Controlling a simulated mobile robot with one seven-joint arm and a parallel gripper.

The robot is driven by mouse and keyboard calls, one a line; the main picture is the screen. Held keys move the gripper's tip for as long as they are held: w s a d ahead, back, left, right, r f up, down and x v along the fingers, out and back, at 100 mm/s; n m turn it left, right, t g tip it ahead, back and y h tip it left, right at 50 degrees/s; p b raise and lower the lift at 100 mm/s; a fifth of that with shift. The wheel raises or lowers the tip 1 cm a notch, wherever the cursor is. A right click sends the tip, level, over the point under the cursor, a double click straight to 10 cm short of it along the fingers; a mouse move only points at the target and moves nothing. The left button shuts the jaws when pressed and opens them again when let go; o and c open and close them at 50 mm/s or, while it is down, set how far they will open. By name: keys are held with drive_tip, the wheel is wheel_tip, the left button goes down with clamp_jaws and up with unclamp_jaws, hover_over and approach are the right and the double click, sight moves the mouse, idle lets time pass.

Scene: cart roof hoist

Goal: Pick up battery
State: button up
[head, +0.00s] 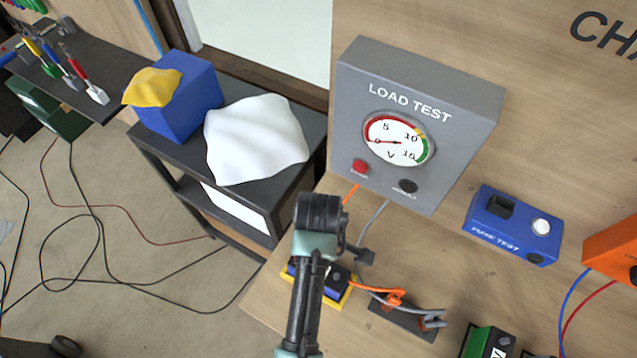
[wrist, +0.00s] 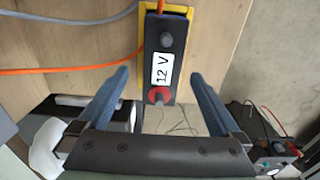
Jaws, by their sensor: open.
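The battery (wrist: 164,52) is a dark box with a white "12 V" label, a red terminal at one end and a grey terminal at the other. It sits on a yellow base (wrist: 193,20) at the bench edge. In the head view my arm covers part of the battery (head: 337,279). My gripper (wrist: 158,78) is open, with its two blue fingers apart to either side of the battery's red end in the wrist view. Nothing is held. Whether the fingers are level with the battery or above it, I cannot tell.
A grey load test box (head: 400,165) stands behind the battery. Orange and grey cables end in clips at a dark holder (head: 402,318) to its right. A black cart (head: 190,185) with a white cloth stands to the left.

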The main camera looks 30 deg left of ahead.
drive_tip(key=shift+s+d+f+p, duration=0.1)
drive_tip(key=shift+f+p, duration=0.15)
drive_tip(key=shift+f, duration=0.9)
drive_tip(key=shift+s+f+p, duration=0.1)
drive_tip(key=shift+f+p, duration=0.15)
drive_tip(key=shift+f, duration=0.9)
clamp_jaws()
drive_tip(key=shift+w+r, duration=0.15)
drive_tip(key=shift+w, duration=0.05)
